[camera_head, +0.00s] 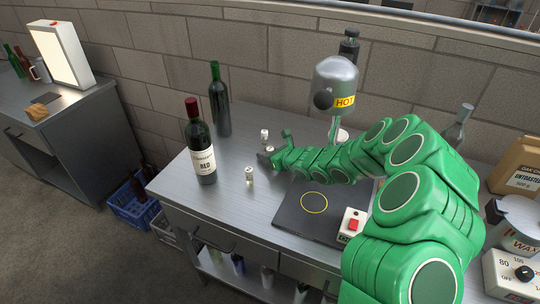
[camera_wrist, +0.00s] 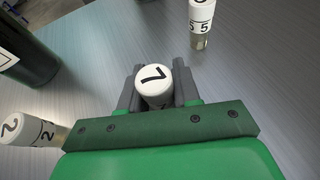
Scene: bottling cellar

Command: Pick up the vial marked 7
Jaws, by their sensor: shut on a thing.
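The vial marked 7 (camera_wrist: 155,78) has a white cap with a black 7 and sits between the two fingers of my gripper (camera_wrist: 158,92) in the wrist view. My gripper is shut on it. In the head view, my gripper (camera_head: 270,157) is low over the steel table, and a small white cap (camera_head: 269,149) shows at its fingers. The vial's lower part is hidden, so I cannot tell whether it touches the table.
A vial marked 5 (camera_wrist: 201,16) stands to the right and one marked 2 (camera_wrist: 28,130) to the left.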

